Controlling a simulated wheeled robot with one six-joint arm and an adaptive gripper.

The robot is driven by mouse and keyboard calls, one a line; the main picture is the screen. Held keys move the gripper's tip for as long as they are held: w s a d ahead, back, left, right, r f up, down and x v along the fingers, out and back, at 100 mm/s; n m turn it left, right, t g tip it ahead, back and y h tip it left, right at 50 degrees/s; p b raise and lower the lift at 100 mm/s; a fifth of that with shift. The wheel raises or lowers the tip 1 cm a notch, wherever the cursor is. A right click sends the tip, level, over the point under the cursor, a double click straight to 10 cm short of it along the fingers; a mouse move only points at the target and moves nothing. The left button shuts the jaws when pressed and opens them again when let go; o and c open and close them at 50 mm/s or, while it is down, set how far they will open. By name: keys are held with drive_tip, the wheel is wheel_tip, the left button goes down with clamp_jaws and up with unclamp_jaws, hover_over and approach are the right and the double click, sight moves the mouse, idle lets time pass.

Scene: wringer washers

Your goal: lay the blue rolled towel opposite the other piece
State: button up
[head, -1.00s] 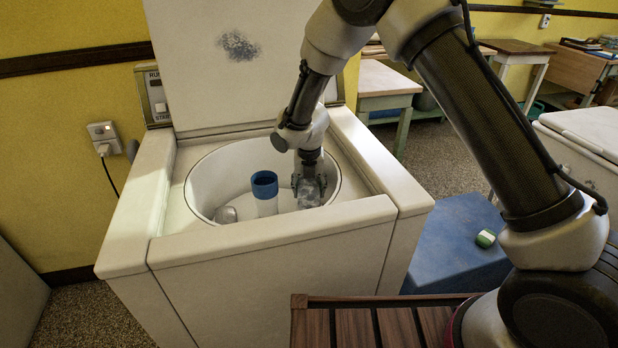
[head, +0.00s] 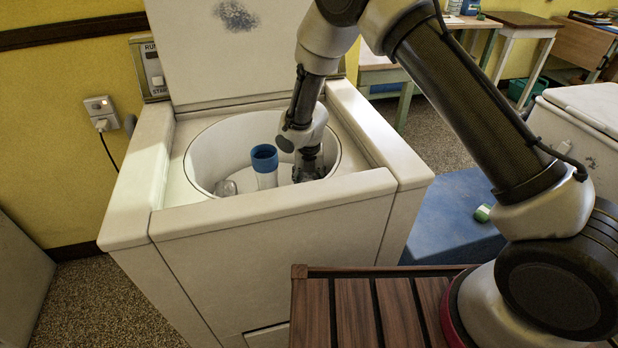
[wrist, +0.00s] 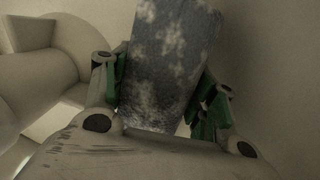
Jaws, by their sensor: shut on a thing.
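My gripper (head: 307,172) is down inside the washer tub (head: 222,150), on the right of the blue-capped agitator (head: 265,162). In the wrist view it is shut on the blue rolled towel (wrist: 170,62), a mottled blue-grey piece held between the green-padded fingers. In the head view the towel is hidden behind the tub's front rim and the gripper. I cannot tell whether it touches the tub floor. Another piece, pale grey (head: 227,187), lies in the tub on the left of the agitator, across from my gripper.
The washer's raised lid (head: 240,55) stands behind the tub. The white front edge (head: 275,208) borders the opening close to my gripper. A blue box (head: 450,225) on the right bears a green-and-white item (head: 483,213). A slatted wooden surface (head: 350,320) is in front.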

drive_tip(key=o, duration=1.5)
drive_tip(key=r, duration=0.4)
drive_tip(key=s+r, duration=0.1)
drive_tip(key=r, duration=0.7)
drive_tip(key=shift+s, duration=0.4)
drive_tip(key=shift+w+r, duration=0.1)
drive_tip(key=shift+r, duration=0.2)
drive_tip(key=d+r+m+t, duration=0.1)
drive_tip(key=d+r+m, duration=0.85)
drive_tip(key=r, duration=0.55)
drive_tip(key=s+d+r+m, duration=0.4)
drive_tip(key=d+r+m, duration=0.1)
drive_tip(key=d, duration=0.2)
drive_tip(key=s+d+r+m, duration=0.4)
drive_tip(key=d+r+m, duration=0.1)
drive_tip(key=d, duration=0.3)
drive_tip(key=s+d+r+m, duration=0.1)
drive_tip(key=s+d+m, duration=0.5)
drive_tip(key=s+m, duration=0.2)
drive_tip(key=s+d+r+m+t, duration=0.1)
drive_tip(key=s+d+m, duration=0.5)
drive_tip(key=s, duration=0.7)
drive_tip(key=r+m, duration=0.1)
drive_tip(key=m, duration=0.1)
drive_tip(key=shift+s+d+m, duration=0.2)
drive_tip(key=shift+d+m, duration=0.05)
drive_tip(key=shift+m, duration=0.1)
